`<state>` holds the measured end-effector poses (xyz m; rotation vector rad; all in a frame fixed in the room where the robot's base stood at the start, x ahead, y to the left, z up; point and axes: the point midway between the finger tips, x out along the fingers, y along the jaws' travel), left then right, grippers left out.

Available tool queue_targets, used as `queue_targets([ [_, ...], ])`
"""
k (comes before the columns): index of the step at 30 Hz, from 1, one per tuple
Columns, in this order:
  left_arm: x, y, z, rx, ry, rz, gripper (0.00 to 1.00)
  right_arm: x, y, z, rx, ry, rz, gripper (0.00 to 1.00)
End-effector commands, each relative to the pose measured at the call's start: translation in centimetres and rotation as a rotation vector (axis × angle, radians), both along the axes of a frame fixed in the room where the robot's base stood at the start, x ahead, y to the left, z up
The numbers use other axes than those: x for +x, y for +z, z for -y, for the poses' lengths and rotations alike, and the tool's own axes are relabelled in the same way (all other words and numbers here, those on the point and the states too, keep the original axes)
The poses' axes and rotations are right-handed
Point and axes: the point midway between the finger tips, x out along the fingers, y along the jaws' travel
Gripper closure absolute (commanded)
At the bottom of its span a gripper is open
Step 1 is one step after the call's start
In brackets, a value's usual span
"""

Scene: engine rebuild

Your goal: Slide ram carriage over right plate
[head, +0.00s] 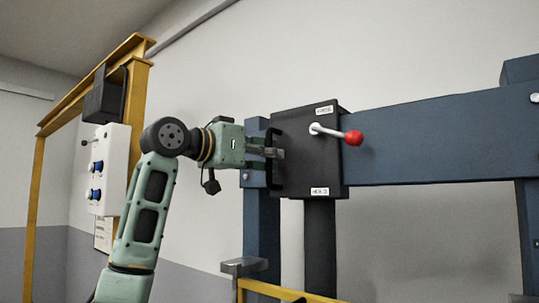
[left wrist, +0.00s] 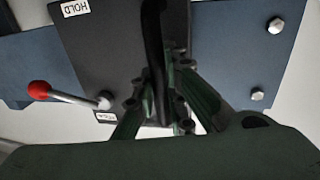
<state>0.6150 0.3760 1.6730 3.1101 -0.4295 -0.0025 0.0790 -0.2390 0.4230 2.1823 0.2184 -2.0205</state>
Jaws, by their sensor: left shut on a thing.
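The ram carriage (head: 300,175) is a dark box on the blue crossbeam, near the beam's left end. It has a white lever with a red knob (head: 353,138), a black ram hanging below (head: 319,240) and a black handle (head: 274,168) on its left side. My left gripper (head: 276,153) is shut on this handle. In the left wrist view, the handle (left wrist: 153,40) runs between the fingers (left wrist: 160,100), with the carriage (left wrist: 110,45) behind it. I cannot make out the right plate in either view. My right gripper is not in view.
The blue crossbeam (head: 440,140) runs clear to the right of the carriage, up to the right post (head: 528,225). A left post (head: 262,230) stands behind. A yellow bar (head: 270,290) lies low in front. A yellow frame (head: 35,200) with a white control box (head: 105,165) stands at left.

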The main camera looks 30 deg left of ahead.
Motion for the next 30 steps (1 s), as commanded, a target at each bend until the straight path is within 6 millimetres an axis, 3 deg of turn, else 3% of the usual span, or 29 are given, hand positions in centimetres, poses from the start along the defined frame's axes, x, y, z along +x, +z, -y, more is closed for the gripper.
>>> queue_targets([
  [10,-0.1,0.0,0.1,0.000,-0.001,0.000,1.00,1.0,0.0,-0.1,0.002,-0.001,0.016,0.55],
  [14,-0.1,0.0,1.1,0.003,-0.004,0.001,1.00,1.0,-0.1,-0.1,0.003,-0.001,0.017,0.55],
  [20,-0.5,-0.3,5.2,0.005,-0.010,-0.002,1.00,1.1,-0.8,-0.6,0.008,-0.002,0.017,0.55],
  [30,-1.2,-0.4,15.5,0.008,-0.011,-0.005,1.00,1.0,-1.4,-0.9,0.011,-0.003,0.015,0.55],
])
